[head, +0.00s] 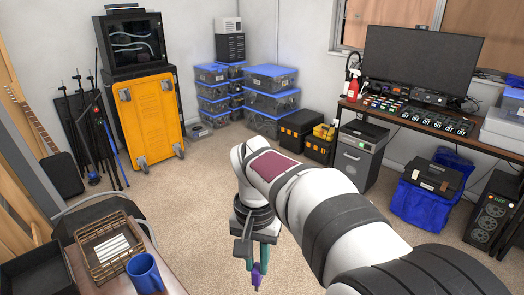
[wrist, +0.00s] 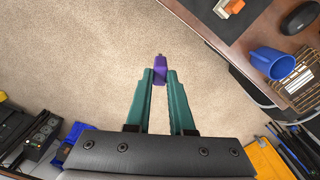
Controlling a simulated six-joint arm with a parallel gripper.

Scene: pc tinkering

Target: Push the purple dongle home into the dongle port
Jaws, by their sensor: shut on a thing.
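The purple dongle (wrist: 160,69) is between the fingertips of my gripper (wrist: 160,78), its small tip pointing away from the gripper in the wrist view. In the head view the dongle (head: 256,276) hangs at the lower end of my gripper (head: 259,267), above the carpet. The gripper's teal fingers are shut on it. The dongle and fingers are clear of any surface around them. I cannot make out the dongle port in either view.
A wooden table at the lower left holds a blue mug (head: 145,272), a wire basket (head: 108,244) and a black tray (head: 35,270). A black computer tower (head: 491,222) stands at the far right. A desk with a monitor (head: 421,62) is at the back right. Carpet (head: 205,205) is open between.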

